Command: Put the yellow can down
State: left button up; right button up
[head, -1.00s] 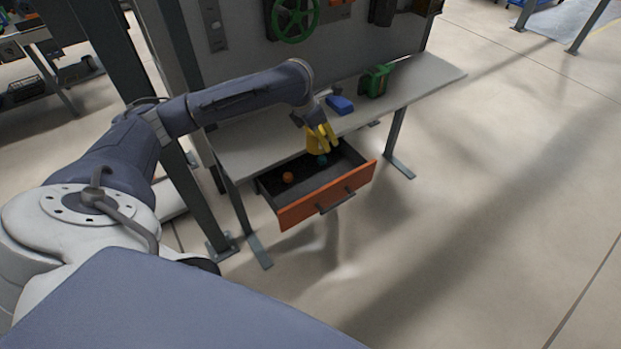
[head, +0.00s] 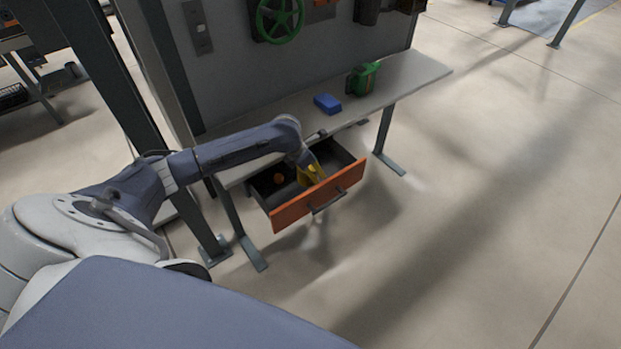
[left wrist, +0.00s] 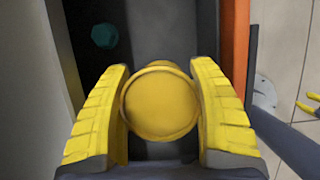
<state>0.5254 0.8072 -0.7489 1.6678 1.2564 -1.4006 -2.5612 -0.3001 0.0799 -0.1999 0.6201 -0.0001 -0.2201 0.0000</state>
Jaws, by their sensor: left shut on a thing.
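The yellow can (left wrist: 160,104) sits between the two yellow fingers of my left gripper (left wrist: 162,115) in the left wrist view, its round end facing the camera. In the head view my left gripper (head: 311,174) reaches down into the open drawer, and I cannot tell the can from the yellow fingers there. The drawer has an orange front (head: 290,214) and a dark inside. Whether the can touches the drawer floor is hidden. Yellow fingertips at the right edge of the left wrist view seem to be my right gripper (left wrist: 309,103); its opening is unclear.
A teal object (left wrist: 104,36) lies in the drawer in the left wrist view. A blue block (head: 327,104) and a green device (head: 363,79) stand on the grey bench top (head: 410,78) above.

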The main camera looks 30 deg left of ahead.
aim_at(299, 170)
pick_arm(q)
jog(key=shift+f, duration=2.15)
jog(key=shift+f, duration=0.1)
jog(key=o, duration=1.2)
jog(key=v, duration=1.2)
jog(key=shift+s, duration=0.1)
